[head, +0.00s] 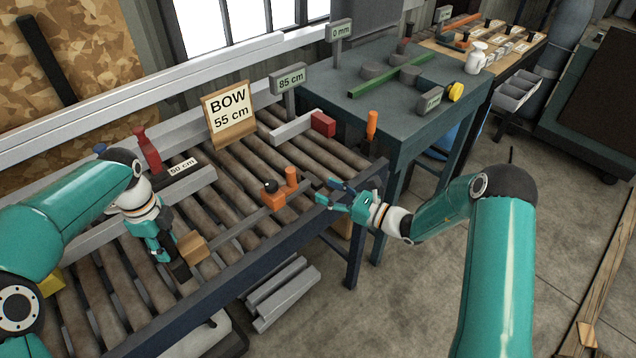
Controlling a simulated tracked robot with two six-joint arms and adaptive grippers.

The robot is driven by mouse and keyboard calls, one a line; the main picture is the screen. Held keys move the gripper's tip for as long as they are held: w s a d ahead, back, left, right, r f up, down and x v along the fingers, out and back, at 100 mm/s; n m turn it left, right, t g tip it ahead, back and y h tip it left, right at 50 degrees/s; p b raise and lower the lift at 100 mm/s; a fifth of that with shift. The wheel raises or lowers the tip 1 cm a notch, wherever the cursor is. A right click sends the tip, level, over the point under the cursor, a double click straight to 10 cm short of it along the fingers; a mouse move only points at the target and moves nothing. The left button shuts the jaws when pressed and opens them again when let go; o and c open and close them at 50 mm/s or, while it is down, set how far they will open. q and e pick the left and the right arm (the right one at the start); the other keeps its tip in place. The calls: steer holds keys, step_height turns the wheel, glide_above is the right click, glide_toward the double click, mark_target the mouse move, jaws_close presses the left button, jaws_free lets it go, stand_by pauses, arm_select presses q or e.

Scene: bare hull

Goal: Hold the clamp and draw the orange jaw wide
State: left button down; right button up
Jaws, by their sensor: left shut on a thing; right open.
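The clamp lies on the roller table, its grey bar (238,224) running from lower left to upper right. A tan block (193,246) sits at its near-left end. The orange jaw (273,198), with a dark knob and an upright orange handle (291,177), is near the bar's other end. My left gripper (174,258) points down and is shut on the clamp at the tan block's end; its fingers partly hide the contact. My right gripper (328,192) is open and empty, just right of the orange jaw and apart from it, over the table's right end.
A sign reading BOW 55 cm (228,115) stands behind the clamp. A red bottle-like object (147,150) and a 50 cm label (183,166) are at back left. A red-ended bar (322,124) lies behind. A teal workbench (405,90) stands right of the rollers (340,150).

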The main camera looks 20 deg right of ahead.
arm_select(q)
steer(key=c, duration=0.7)
jaws_free()
steer(key=shift+r, duration=0.15)
